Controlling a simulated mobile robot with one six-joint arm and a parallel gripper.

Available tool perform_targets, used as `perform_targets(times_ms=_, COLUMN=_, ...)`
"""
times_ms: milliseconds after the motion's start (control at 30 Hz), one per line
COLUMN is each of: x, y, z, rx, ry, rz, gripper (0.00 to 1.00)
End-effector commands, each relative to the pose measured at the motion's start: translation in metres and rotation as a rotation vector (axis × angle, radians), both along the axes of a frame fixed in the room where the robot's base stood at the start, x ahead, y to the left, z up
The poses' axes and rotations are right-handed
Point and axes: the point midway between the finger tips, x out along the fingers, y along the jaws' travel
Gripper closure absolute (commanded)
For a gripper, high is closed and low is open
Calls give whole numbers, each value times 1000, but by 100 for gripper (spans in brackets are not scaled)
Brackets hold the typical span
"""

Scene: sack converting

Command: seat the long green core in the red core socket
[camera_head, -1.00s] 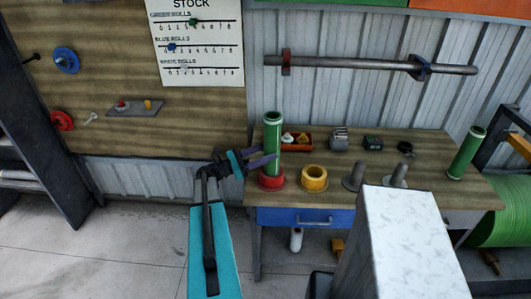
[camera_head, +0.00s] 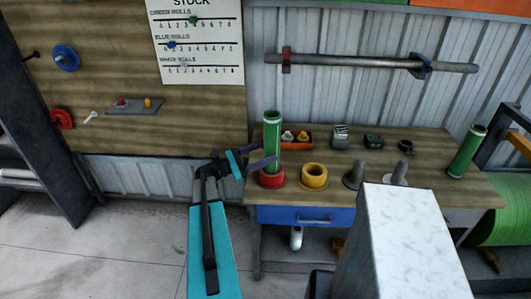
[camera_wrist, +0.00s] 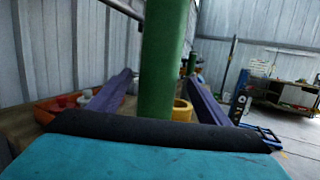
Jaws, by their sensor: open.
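A long green core (camera_head: 272,140) stands upright with its lower end in the red core socket (camera_head: 271,180), near the table's left end. My gripper (camera_head: 262,157) reaches in from the left at the core's lower half. Its jaws are open, one finger on each side of the core. In the wrist view the green core (camera_wrist: 165,60) stands between the two purple fingers (camera_wrist: 160,98), with gaps visible beside it. The socket is hidden in that view, and the core's bottom inside the socket cannot be seen.
A yellow socket (camera_head: 314,177) stands right of the red one, then grey posts (camera_head: 354,176). An orange bin (camera_head: 297,140) sits behind the core. Another green core (camera_head: 466,152) leans at the table's right end. A white-topped block (camera_head: 405,225) stands in the foreground.

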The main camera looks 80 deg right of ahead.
Motion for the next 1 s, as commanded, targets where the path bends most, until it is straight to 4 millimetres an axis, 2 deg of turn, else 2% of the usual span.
perform_targets(times_ms=233, x=23, y=13, z=-7, rx=-1, ry=0, rz=2, gripper=29)
perform_targets(times_ms=800, x=96, y=54, z=-23, rx=-1, ry=1, rz=2, gripper=29)
perform_targets(times_ms=1000, x=110, y=63, z=-26, rx=-1, ry=2, rz=0, gripper=29)
